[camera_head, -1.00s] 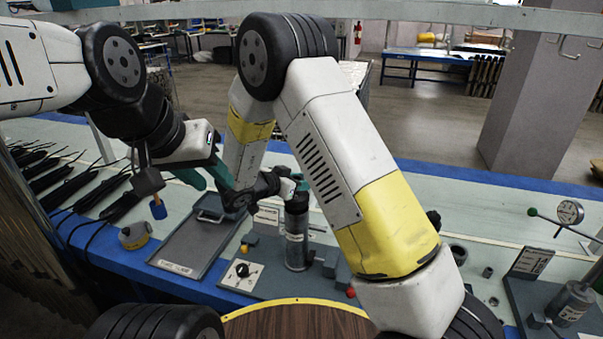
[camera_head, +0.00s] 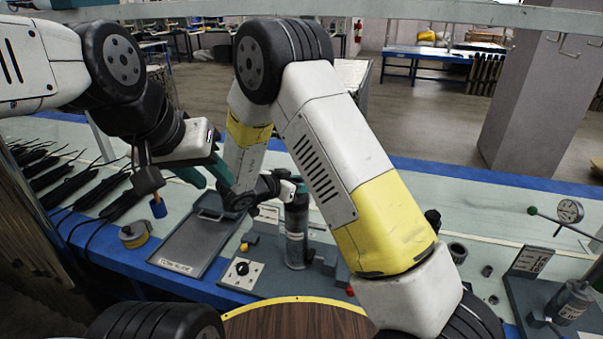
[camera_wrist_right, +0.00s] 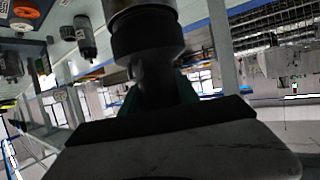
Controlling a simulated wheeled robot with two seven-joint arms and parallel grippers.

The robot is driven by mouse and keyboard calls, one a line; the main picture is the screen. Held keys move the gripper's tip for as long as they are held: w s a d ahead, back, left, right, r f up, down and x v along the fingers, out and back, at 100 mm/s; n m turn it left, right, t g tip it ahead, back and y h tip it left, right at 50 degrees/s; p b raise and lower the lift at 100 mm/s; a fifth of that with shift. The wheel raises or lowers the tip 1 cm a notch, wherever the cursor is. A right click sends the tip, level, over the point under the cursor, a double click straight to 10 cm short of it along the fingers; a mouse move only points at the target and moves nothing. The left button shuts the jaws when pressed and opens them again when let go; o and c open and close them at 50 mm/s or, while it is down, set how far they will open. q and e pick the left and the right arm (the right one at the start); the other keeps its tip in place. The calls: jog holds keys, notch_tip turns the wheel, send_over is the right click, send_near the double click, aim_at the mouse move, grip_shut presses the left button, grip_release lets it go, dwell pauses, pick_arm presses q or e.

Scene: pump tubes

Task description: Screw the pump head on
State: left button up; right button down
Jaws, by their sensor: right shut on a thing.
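The grey pump tube (camera_head: 296,245) stands upright on the grey fixture plate near the middle of the bench in the head view. A dark pump head (camera_head: 298,194) sits at its top. In the right wrist view, which is upside down, the pump head's black collar (camera_wrist_right: 147,34) meets the tube end (camera_wrist_right: 125,4) with no clear gap. My right gripper (camera_head: 293,187) is shut on the pump head; green finger parts show beside its neck. Whether the thread is engaged is hidden. My left gripper (camera_head: 212,178) is empty, its green fingers apart, above the grey tray.
The grey tray (camera_head: 173,251) lies left of the tube. A switch box (camera_head: 241,273) is in front. A gauge stand (camera_head: 568,212) stands far right. My right arm hides part of the bench.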

jog(key=shift+f, duration=0.4)
jog(key=c, duration=0.8)
grip_release()
jog(key=shift+c, duration=0.2)
